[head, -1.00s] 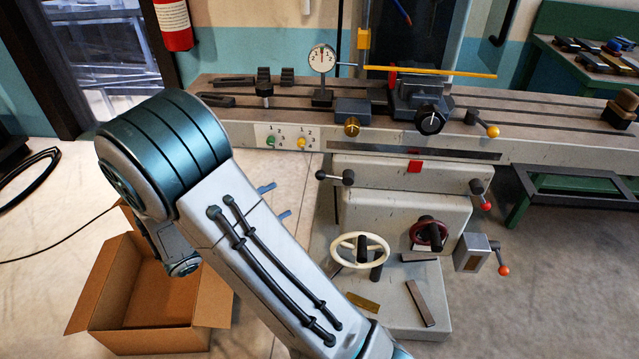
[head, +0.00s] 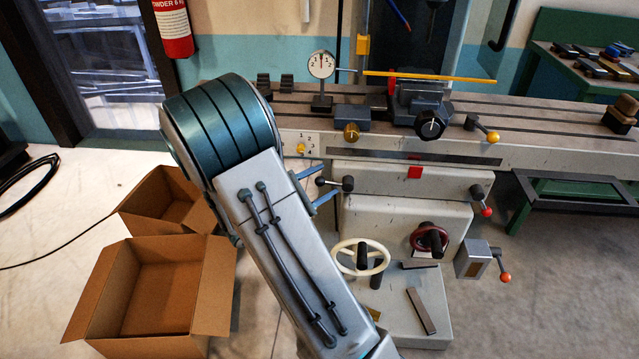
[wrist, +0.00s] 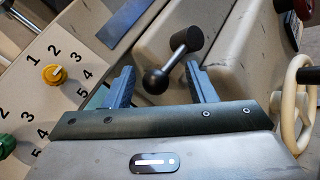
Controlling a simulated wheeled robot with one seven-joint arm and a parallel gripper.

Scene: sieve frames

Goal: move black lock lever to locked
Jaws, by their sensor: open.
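The black lock lever (head: 334,183) is on the front of the grey machine, below the long table. Its ball end points left and its hub is at the right. In the wrist view the lever (wrist: 172,60) runs from the dark hub at the top down to the ball. My gripper (wrist: 160,69) is open, with one blue finger on each side of the ball. Whether either finger touches it, I cannot tell. In the head view my gripper (head: 326,180) shows at the lever's left end, partly hidden behind my arm.
A cream handwheel (head: 360,257) is just below the lever. A yellow selector knob (wrist: 54,74) is left of my gripper. A red-tipped lever (head: 482,200) is farther right. Cardboard boxes (head: 150,300) stand on the floor at left.

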